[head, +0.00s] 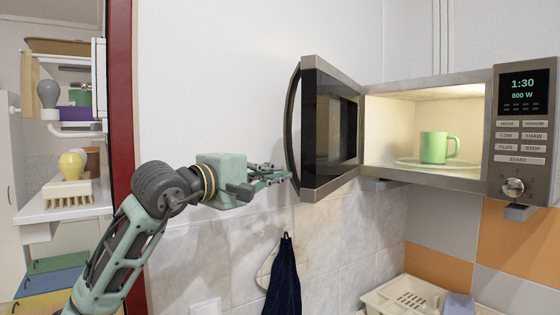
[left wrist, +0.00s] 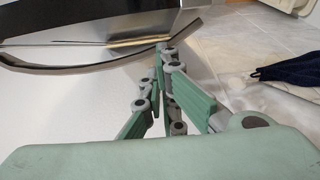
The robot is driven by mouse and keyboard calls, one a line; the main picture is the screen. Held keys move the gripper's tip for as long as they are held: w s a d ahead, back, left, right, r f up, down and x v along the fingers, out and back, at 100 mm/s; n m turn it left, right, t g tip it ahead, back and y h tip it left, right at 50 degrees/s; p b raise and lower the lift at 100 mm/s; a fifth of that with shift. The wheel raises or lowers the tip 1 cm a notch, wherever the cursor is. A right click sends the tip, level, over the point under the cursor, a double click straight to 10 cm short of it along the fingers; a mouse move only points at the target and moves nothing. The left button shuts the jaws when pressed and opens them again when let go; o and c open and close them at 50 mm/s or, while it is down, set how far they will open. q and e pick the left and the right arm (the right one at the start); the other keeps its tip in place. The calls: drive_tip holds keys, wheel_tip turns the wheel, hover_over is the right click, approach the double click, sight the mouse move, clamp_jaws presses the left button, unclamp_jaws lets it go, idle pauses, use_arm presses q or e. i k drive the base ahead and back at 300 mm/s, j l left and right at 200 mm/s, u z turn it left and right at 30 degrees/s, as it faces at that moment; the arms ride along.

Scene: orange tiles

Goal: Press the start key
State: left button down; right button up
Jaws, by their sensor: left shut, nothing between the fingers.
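The microwave (head: 425,82) is on the wall at the right of the head view, with its door (head: 335,122) standing open to the left. The start key (head: 518,160) is the wide key low on its panel, above the round knob. The display (head: 523,90) reads 1:30 and 800 W. A green mug (head: 434,147) stands on the plate inside the lit cavity. My left gripper (head: 288,175) is shut and empty at the lower part of the curved door handle (head: 291,125). In the left wrist view its fingers (left wrist: 163,55) meet close to the handle (left wrist: 100,68); contact is unclear. My right gripper is not in view.
A dark blue cloth (head: 284,275) hangs on the wall below the door. A cream dish rack (head: 415,296) stands below the microwave. At left, beyond a dark red frame (head: 121,120), are shelves with a bulb, a brush and boxes.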

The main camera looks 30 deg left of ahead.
sight(496, 159)
drive_tip(key=i+l, duration=0.15)
drive_tip(key=l, duration=0.25)
drive_tip(key=i+l, duration=0.15)
drive_tip(key=l, duration=0.3)
drive_tip(key=i+l, duration=0.1)
drive_tip(key=l, duration=0.3)
drive_tip(key=i+l, duration=0.15)
drive_tip(key=l, duration=0.25)
